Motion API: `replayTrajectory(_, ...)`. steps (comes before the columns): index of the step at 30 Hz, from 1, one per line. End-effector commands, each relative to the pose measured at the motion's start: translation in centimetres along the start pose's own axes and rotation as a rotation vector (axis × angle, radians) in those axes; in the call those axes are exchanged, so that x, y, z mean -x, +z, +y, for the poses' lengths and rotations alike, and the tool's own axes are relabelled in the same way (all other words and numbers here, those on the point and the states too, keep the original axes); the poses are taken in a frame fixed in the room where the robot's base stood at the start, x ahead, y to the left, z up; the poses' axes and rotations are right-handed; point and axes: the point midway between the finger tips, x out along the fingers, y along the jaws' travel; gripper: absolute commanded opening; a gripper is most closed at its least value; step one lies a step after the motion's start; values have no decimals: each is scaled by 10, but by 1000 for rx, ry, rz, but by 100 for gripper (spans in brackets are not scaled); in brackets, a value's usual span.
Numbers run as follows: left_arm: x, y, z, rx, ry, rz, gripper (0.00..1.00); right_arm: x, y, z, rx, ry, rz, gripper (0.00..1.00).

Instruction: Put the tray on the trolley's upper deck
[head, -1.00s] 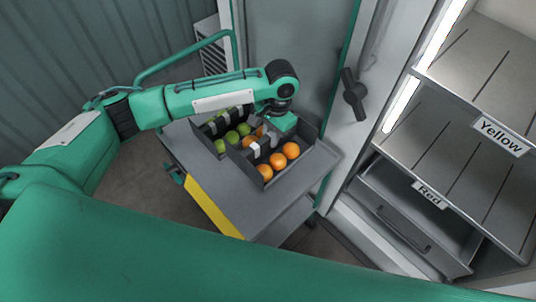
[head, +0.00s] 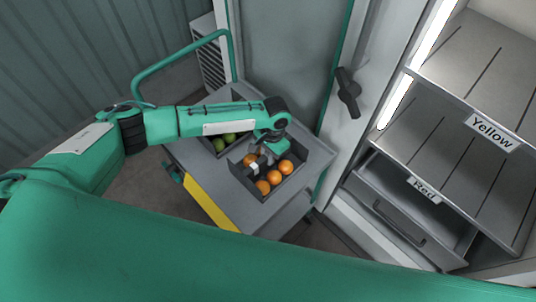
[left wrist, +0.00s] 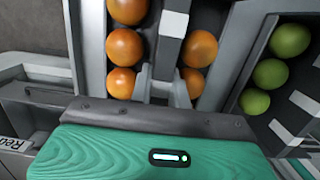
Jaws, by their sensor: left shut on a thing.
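A dark grey tray (head: 297,173) with several orange tomatoes (head: 275,178) is over the grey upper deck (head: 203,168) of the trolley. My left gripper (head: 262,160) is shut on the tray's middle handle bar. The wrist view shows the gripper fingers (left wrist: 163,85) at the bar (left wrist: 172,25), with orange tomatoes (left wrist: 126,47) on both sides. I cannot tell whether the tray touches the deck or hangs just above it. My right gripper is out of view.
A second tray with green tomatoes (head: 218,144) stands behind and left on the deck; it shows in the wrist view (left wrist: 271,73). Shelves labelled Yellow (head: 493,132) and Red (head: 424,190) stand at the right. A door handle (head: 348,93) is behind the trolley. Bare deck lies in front.

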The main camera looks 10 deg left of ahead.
Motion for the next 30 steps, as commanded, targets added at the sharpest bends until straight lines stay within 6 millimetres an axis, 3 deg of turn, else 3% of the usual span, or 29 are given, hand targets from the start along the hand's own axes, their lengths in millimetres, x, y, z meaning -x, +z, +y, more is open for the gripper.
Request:
replayTrajectory(4,-1,-1,0,0,0,1,0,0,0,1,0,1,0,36)
replayTrajectory(5,-2,0,0,0,0,0,20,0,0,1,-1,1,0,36)
replayTrajectory(8,-2,0,0,0,0,0,40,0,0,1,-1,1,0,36)
replayTrajectory(20,6,-1,0,0,1,2,40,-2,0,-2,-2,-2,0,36)
replayTrajectory(30,72,-1,0,0,0,4,40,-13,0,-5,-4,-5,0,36)
